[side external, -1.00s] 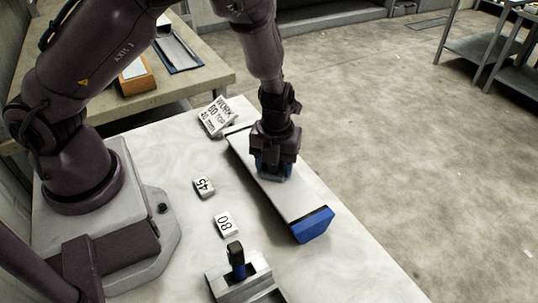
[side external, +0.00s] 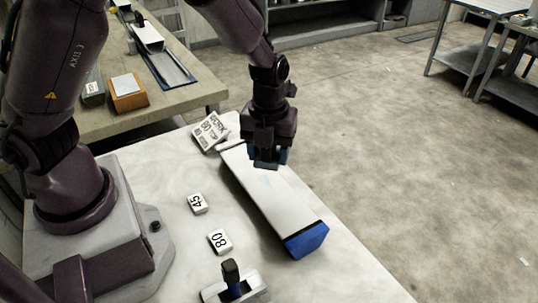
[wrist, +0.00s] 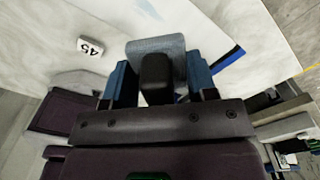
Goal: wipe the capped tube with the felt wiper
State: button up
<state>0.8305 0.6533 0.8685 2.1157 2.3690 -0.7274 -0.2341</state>
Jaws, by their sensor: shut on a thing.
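The capped tube (side external: 276,200) is a long pale half-round piece lying on the white table. It has a black band and a blue cap (side external: 306,241) at its near end, and a dark band at its far end. My gripper (side external: 267,158) is over the far part of the tube. In the wrist view its blue fingers are shut on the black grip of the felt wiper, whose grey pad (wrist: 156,45) shows past the grip. I cannot tell whether the pad touches the tube.
Number blocks 45 (side external: 198,203) and 80 (side external: 219,241) lie left of the tube. A tilted sign (side external: 211,131) stands by its far end. A grey holder with a dark upright handle (side external: 232,279) is at the front. A side bench (side external: 180,105) holds other items.

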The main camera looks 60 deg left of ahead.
aim_at(276, 186)
dwell(0.4)
jog(key=shift+w+f, duration=0.1)
jog(key=shift+w, duration=0.65)
jog(key=shift+f, duration=3.35)
jog(key=shift+a+f, duration=0.65)
jog(key=shift+a, duration=1.45)
jog(key=shift+d, duration=2.25)
jog(key=shift+a+r, duration=0.15)
jog(key=shift+r, duration=3.9)
